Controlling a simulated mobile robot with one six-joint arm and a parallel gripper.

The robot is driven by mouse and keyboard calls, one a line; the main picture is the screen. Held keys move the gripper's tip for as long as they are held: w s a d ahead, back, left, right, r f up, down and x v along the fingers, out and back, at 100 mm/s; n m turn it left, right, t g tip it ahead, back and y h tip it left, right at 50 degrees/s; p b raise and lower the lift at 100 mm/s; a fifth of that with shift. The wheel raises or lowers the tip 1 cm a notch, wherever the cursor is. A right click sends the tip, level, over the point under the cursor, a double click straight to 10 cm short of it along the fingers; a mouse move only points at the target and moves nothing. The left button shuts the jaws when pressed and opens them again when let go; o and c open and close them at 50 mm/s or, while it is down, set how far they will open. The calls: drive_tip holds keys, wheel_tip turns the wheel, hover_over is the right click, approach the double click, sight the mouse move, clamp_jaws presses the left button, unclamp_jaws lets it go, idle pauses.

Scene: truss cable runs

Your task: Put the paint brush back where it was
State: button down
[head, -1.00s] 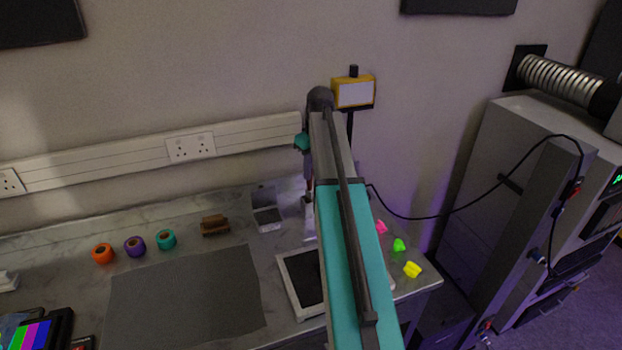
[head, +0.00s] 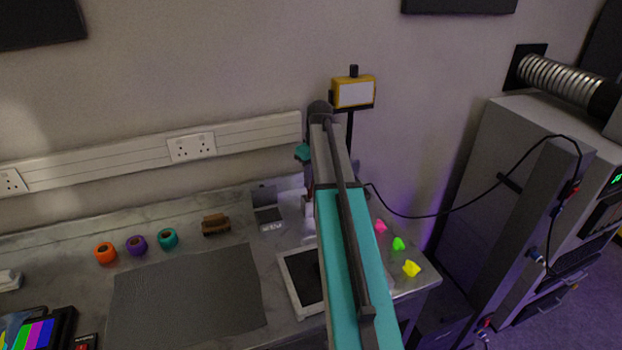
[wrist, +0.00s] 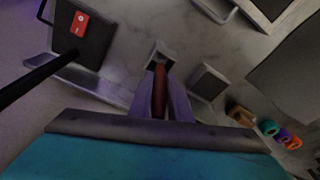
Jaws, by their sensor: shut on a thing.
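The paint brush shows as a reddish handle (wrist: 159,82) in the wrist view. My gripper (wrist: 163,95) is shut on it, with a finger on each side. The brush's far end meets a small pale square holder (wrist: 162,56); I cannot tell how deep it sits in it, and the bristles are hidden. In the head view, my arm hides most of the gripper and brush, and a pale piece, probably the holder (head: 309,208), shows just left of the arm on the bench.
A grey stand (head: 267,212) is left of the holder, with a brown block (head: 215,224) beyond it. Orange (head: 105,253), purple (head: 136,246) and teal (head: 168,238) rolls stand further left. A white-framed dark tray (head: 290,282) lies nearer. The grey mat (head: 185,295) is clear.

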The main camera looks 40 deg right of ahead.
drive_tip(key=shift+f, duration=0.1)
drive_tip(key=c, duration=1.6)
unclamp_jaws()
drive_tip(key=shift+c, duration=0.2)
wheel_tip(320, 180, up, 12)
drive_tip(key=s+b, duration=0.1)
drive_tip(key=b, duration=0.2)
drive_tip(key=shift+s+d, duration=0.15)
drive_tip(key=shift+s, duration=0.2)
